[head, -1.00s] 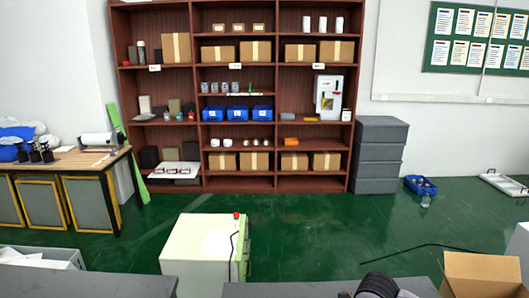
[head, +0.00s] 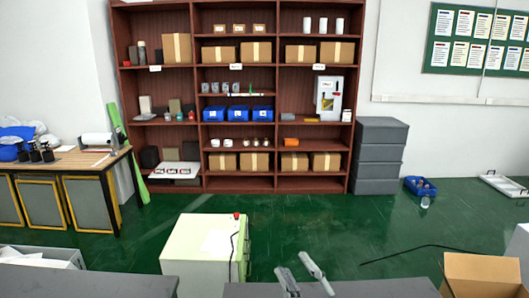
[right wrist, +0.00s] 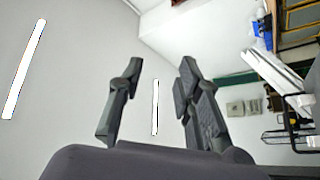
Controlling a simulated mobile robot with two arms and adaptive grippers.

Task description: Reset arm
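My right gripper (head: 296,264) shows at the bottom middle of the head view, its two grey fingers spread apart with nothing between them. In the right wrist view, the same gripper (right wrist: 160,64) has its fingers wide apart and empty, with pale wall and ceiling lights behind. My left gripper is not in view. The task names no object, and I cannot make out a perfume bottle near the right gripper.
A grey surface (head: 380,288) lies along the bottom edge near the right gripper. A pale cabinet with a red button (head: 202,246) stands left of it, an open cardboard box (head: 484,276) right. Beyond is clear green floor before the brown shelves (head: 196,80).

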